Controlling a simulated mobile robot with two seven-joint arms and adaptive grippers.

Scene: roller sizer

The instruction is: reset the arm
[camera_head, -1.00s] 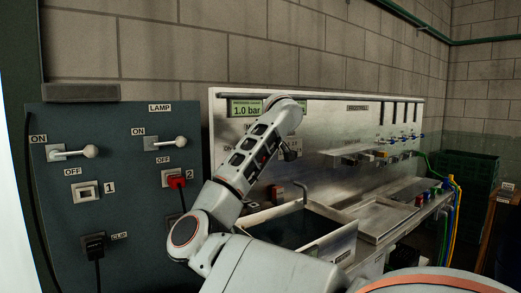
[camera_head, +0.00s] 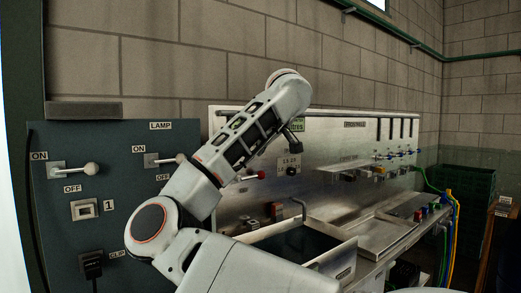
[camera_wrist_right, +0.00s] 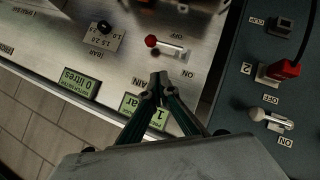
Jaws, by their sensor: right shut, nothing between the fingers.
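My right arm (camera_head: 250,130) reaches up in front of the steel panel in the head view, and its wrist end stands above the panel's top edge. In the right wrist view my right gripper (camera_wrist_right: 160,82) is shut, with its fingertips together and nothing between them. The tips show in front of the steel panel (camera_wrist_right: 125,75), close to the green displays and a red-knobbed lever (camera_wrist_right: 165,45). Whether they touch the panel cannot be told. My left gripper is not in view.
A dark switch panel (camera_head: 120,215) with white-knobbed levers stands at the left. A steel basin (camera_head: 335,255) and tray (camera_head: 378,233) lie below the steel panel. Blue and yellow hoses (camera_head: 454,225) and a dark green crate (camera_head: 470,195) are at the right.

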